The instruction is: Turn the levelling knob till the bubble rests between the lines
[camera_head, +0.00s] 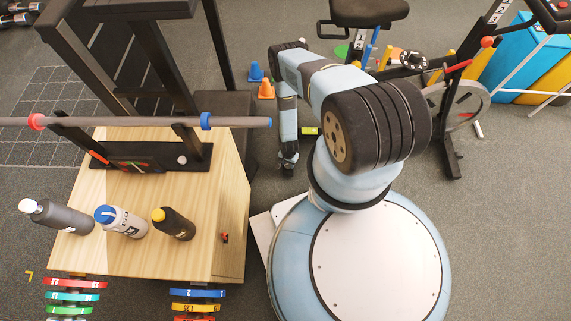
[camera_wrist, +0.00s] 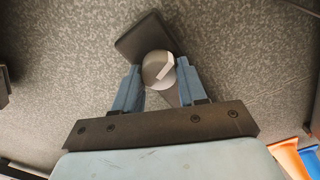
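A round grey knob (camera_wrist: 152,76) with a pale pointer line shows in the wrist view, in front of a dark block (camera_wrist: 138,40). My gripper (camera_wrist: 158,66) has its two blue fingers apart, one on each side of the knob, with a narrow gap visible at both sides. In the head view my gripper (camera_head: 288,160) hangs low, right of the wooden box. A small dial with coloured marks (camera_head: 133,165) sits on the black base (camera_head: 198,153) on the box, beside a pale round disc (camera_head: 182,160). I cannot make out a bubble or lines.
The wooden box (camera_head: 150,255) carries a grey bar (camera_head: 120,121) on uprights and bottles: grey (camera_head: 65,218), white with blue cap (camera_head: 128,225), black with yellow cap (camera_head: 178,226). A blue cone (camera_head: 255,72) and orange cone (camera_head: 266,89) stand on the floor. An exercise bike (camera_head: 455,100) is at right.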

